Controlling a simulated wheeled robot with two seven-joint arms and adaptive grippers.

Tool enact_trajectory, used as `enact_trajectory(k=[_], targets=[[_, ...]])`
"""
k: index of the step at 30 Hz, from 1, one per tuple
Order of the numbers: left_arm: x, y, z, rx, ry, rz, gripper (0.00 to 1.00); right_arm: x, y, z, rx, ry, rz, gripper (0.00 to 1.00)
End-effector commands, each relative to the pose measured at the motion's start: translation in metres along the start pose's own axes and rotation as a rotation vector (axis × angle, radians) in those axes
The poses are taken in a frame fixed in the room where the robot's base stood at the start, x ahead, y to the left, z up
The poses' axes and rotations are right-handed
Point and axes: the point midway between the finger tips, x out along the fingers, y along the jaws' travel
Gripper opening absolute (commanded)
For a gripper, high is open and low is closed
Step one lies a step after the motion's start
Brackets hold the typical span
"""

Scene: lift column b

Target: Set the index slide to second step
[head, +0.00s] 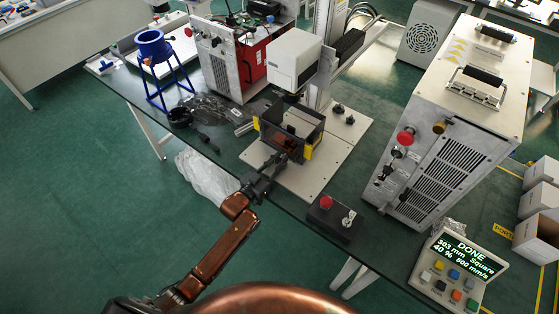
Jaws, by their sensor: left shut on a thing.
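A lift column carries a white head (295,58) over a pale base plate (308,182). A dark, open-topped box frame (292,130) with yellow side pieces stands on the plate below the head. My left gripper (274,166) is at the front left of this frame, low over the plate, shut on a small part there. That part looks like the index slide's handle, but my fingers hide most of it. The slide's step marks are too small to tell. My right gripper is not in view.
A red button box (332,216) sits at the table's front edge. A display panel (459,262) reads DONE, 303 mm, 40 %, 500 mm/s, Square.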

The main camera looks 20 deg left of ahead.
Motion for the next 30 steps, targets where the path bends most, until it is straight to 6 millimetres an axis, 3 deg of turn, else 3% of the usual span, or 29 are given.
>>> enact_trajectory(k=[6, 13, 14, 21, 30], targets=[[0.0, -0.025, 0.0, 0.003, -0.002, -0.001, 0.0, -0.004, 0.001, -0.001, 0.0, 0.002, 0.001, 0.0], [0.0, -0.025, 0.001, 0.0, -0.001, -0.001, 0.0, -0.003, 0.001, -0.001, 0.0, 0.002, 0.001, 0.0], [0.0, -0.025, 0.001, 0.0, -0.001, -0.001, 0.19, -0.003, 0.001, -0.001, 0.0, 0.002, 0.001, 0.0], [0.0, -0.025, 0.0, 0.0, -0.001, -0.001, 0.35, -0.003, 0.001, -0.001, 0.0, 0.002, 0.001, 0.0], [-0.001, -0.024, 0.0, 0.0, -0.001, -0.001, 0.36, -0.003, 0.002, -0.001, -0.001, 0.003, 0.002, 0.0]])
